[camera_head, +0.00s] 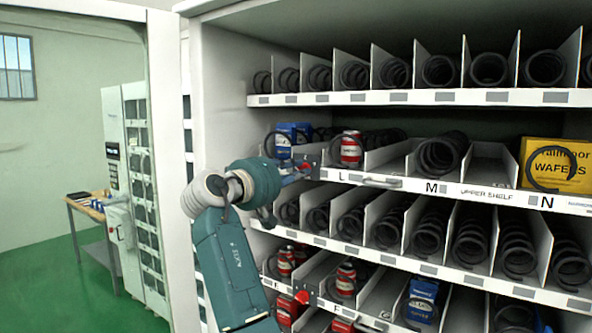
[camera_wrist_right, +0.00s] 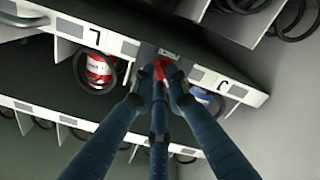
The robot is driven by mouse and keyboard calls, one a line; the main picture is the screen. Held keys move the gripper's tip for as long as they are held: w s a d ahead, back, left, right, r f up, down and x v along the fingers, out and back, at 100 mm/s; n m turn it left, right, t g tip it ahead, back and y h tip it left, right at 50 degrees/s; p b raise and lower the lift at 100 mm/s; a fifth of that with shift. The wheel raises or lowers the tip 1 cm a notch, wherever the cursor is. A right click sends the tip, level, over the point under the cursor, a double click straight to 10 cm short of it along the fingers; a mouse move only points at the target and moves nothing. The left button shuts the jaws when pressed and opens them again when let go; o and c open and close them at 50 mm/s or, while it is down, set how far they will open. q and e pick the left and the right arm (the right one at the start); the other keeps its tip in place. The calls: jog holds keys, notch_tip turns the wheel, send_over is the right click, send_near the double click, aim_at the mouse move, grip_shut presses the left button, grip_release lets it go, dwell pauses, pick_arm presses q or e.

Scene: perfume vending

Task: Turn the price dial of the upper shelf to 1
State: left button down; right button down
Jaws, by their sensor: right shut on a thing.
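The upper shelf (camera_head: 400,184) has a white front rail with letters and an "UPPER SHELF" label. Its red price dial (camera_wrist_right: 160,68) sits on a dark plate on the rail in the right wrist view. In the head view the dial is mostly hidden by my right gripper (camera_head: 297,174). In the right wrist view my right gripper (camera_wrist_right: 160,88) has its dark blue fingers closed around the dial. The number the dial points to cannot be read. My left gripper is not in view.
A red can (camera_head: 350,149), a blue box (camera_head: 287,136) and a yellow wafers box (camera_head: 556,163) stand in spiral lanes of the upper shelf. Another red dial (camera_head: 302,297) is on a lower shelf. Open green floor (camera_head: 80,285) lies to the left.

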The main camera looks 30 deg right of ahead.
jog(key=shift+r+n, duration=0.5)
jog(key=shift+n, duration=0.3)
jog(key=c, duration=1.8)
grip_release()
jog(key=shift+f, duration=0.1)
jog(key=shift+o, duration=0.4)
jog(key=shift+w+d+f, duration=0.15)
jog(key=shift+d+f, duration=0.05)
jog(key=shift+f, duration=0.05)
jog(key=v, duration=1.2)
jog(key=shift+f, duration=0.15)
